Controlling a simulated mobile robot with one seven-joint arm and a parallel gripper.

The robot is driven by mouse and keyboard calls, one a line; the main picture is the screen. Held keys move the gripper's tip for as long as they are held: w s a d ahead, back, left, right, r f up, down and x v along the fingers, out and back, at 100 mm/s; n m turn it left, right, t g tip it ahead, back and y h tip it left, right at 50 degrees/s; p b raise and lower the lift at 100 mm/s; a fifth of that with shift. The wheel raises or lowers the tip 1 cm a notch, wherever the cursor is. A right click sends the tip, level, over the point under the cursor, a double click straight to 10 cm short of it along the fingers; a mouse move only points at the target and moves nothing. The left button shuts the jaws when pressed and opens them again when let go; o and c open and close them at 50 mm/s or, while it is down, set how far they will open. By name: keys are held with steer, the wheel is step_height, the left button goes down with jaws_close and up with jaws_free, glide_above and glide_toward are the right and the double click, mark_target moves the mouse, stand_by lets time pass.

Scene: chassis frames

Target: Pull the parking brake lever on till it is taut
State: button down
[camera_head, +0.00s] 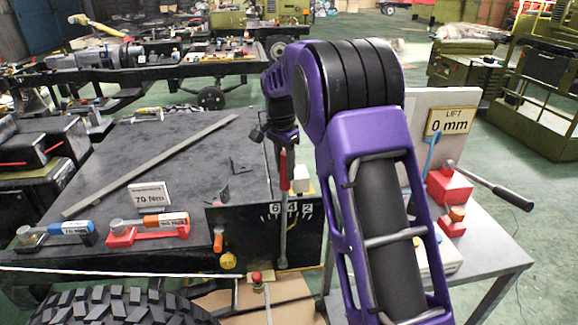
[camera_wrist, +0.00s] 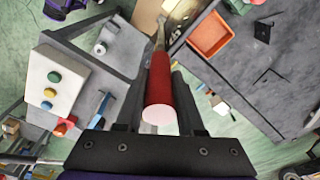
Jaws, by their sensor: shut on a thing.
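The parking brake lever has a red grip (camera_head: 284,170) and a grey shaft, and stands about upright at the front edge of the black bench. My gripper (camera_head: 283,142) is around the top of the red grip, coming from above. In the wrist view the red grip (camera_wrist: 158,80) lies between the two dark fingers, its pale end towards the camera. My gripper is shut on it. A numbered scale (camera_head: 268,212) is on the bench's front face, partly behind the lever. My purple arm hides part of the right side.
Two torque wrenches, one with an orange handle (camera_head: 165,220) and one with a blue handle (camera_head: 75,227), lie on the bench by a "70 Nm" sign (camera_head: 150,194). A grey side table (camera_head: 500,250) at right holds a red jack (camera_head: 448,186). A tyre (camera_head: 110,306) lies in front.

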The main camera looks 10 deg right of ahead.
steer(key=c, duration=0.5)
jaws_free()
steer(key=r, duration=0.5)
steer(key=r+p, duration=0.1)
steer(key=r, duration=0.5)
steer(key=s+a+r+p, duration=0.1)
steer(key=r, duration=0.5)
steer(key=shift+r, duration=0.2)
